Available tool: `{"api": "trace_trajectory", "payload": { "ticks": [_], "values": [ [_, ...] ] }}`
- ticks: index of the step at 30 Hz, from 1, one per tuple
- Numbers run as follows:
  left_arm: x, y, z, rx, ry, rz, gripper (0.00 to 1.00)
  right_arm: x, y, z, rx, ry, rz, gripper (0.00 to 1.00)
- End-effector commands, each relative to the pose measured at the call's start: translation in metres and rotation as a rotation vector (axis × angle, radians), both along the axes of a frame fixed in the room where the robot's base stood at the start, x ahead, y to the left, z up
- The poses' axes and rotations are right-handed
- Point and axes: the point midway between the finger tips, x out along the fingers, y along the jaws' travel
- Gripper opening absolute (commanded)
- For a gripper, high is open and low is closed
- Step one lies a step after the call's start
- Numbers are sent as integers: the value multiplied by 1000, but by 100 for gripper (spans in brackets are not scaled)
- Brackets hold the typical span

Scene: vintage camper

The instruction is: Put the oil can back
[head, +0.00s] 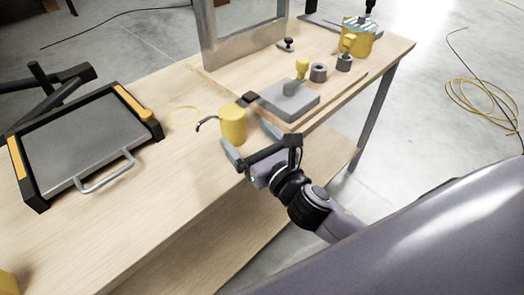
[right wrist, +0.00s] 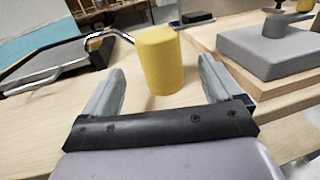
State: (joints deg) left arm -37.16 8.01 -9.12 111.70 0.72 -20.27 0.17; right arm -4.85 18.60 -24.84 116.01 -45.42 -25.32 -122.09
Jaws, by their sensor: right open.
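The oil can is a yellow cylinder (head: 233,125) with a thin dark spout on its left side. It stands upright on the wooden bench top. In the right wrist view the can (right wrist: 162,62) is ahead of and between the fingers, with its spout pointing left. My right gripper (head: 250,142) is open and empty, close to the near side of the can. Its two grey fingers (right wrist: 160,82) also show in the right wrist view, apart from each other. My left gripper is not in view.
A black-framed tray (head: 85,140) with a metal handle is on the left. A raised board right of the can holds a grey block (head: 289,100) with a yellow-topped knob, small grey parts and a yellow pot (head: 355,42). Bare bench lies between tray and can.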

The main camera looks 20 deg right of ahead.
Motion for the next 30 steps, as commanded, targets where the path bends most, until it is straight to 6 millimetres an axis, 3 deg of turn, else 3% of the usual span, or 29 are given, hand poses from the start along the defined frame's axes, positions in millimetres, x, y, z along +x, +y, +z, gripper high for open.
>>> {"api": "trace_trajectory", "payload": {
  "ticks": [3, 10, 30],
  "values": [
    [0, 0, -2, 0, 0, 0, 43, -21, -3, -2, -1, 3, 0, 92],
    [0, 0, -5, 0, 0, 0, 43, -44, -7, -1, 0, 1, 0, 92],
    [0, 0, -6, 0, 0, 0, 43, -50, -8, 0, 5, 1, -2, 92]
  ]
}}
